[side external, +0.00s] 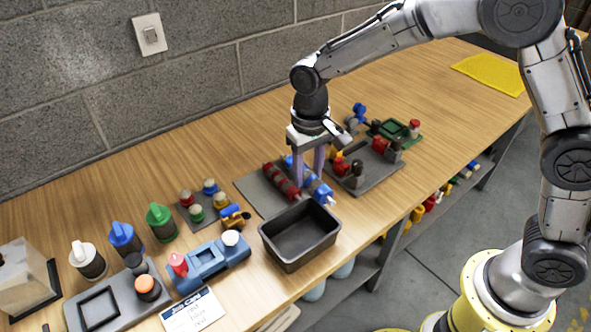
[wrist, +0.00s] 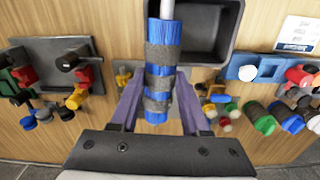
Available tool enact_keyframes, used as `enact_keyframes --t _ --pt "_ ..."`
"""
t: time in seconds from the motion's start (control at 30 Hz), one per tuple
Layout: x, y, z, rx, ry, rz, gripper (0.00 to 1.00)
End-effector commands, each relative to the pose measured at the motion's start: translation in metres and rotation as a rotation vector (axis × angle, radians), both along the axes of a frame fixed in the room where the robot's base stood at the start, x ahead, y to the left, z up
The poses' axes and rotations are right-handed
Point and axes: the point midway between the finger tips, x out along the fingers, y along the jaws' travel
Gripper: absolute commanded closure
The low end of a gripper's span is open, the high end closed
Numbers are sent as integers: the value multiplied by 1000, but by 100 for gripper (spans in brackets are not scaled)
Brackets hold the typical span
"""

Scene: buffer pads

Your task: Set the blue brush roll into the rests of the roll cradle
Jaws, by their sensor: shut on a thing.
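The blue brush roll (side external: 322,191), with dark grey bands and a pale shaft, is between the fingers of my gripper (side external: 306,180). In the wrist view the blue brush roll (wrist: 156,60) runs lengthwise, and the fingers of my gripper (wrist: 158,92) are shut on its sides. I cannot tell whether it still touches the dark mat below. A grey plate with red and dark uprights, which looks like the roll cradle (side external: 368,184), stands just right of the gripper. The plate shows at the left of the wrist view (wrist: 42,48). No roll is visible on it.
A red banded roll (side external: 281,181) lies on the dark mat (side external: 250,186) beside my gripper. A black open bin (side external: 285,258) stands in front. A blue fixture (side external: 212,260) and several coloured knobbed parts stand left. A green tray (side external: 400,130) stands behind the plate.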

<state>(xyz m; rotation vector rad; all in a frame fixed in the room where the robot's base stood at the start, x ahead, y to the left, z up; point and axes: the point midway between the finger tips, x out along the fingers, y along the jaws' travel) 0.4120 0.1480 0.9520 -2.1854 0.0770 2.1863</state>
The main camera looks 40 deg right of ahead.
Motion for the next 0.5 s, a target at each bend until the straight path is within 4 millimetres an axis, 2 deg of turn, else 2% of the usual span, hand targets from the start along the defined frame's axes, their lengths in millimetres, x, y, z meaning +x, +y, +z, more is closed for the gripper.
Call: enact_keyframes --t 0.17,0.3,0.37,0.47,0.5 --pt "-3 -1 3 1 -2 -99 100" --pt "4 -2 5 6 -12 -285 100" --pt "11 -9 5 8 -15 -396 100" --pt "27 -33 3 11 -18 -609 100" --pt "34 -46 2 11 -18 -704 100"
